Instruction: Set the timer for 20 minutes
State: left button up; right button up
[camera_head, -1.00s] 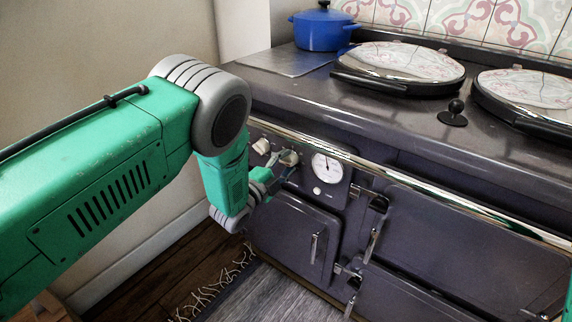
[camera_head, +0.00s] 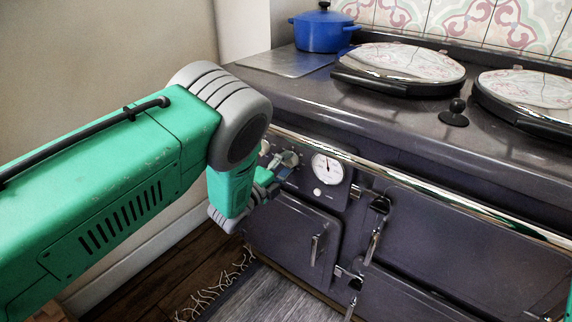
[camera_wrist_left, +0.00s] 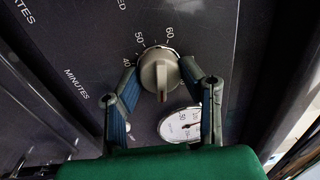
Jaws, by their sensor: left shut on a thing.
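The timer knob (camera_wrist_left: 160,68) is a round metal dial with a raised grip bar, on the dark front panel of the range cooker. In the left wrist view the printed 40, 50 and 60 and the word MINUTES show beside it. The grip bar lies roughly up and down in that picture; the exact setting cannot be read. My left gripper (camera_wrist_left: 157,76) is shut on the knob, one dark finger at each side. In the head view the knob (camera_head: 289,158) shows at the tip of my left gripper (camera_head: 281,164). My right gripper is out of view.
A round white gauge (camera_head: 327,169) sits right of the knob. A chrome rail (camera_head: 400,176) runs along the cooker's front edge above. Oven doors (camera_head: 293,230) with latches are below. A blue pot (camera_head: 322,31) and two domed lids (camera_head: 398,66) stand on top.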

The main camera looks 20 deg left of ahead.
pick_arm(q)
jog(key=o, duration=1.1)
jog(key=shift+d+f, duration=0.1)
jog(key=shift+f, duration=0.2)
jog(key=shift+o, duration=0.2)
jog(key=shift+r, duration=0.1)
jog(key=r+v, duration=0.1)
jog(key=v, duration=1.1)
jog(key=shift+f, duration=0.45)
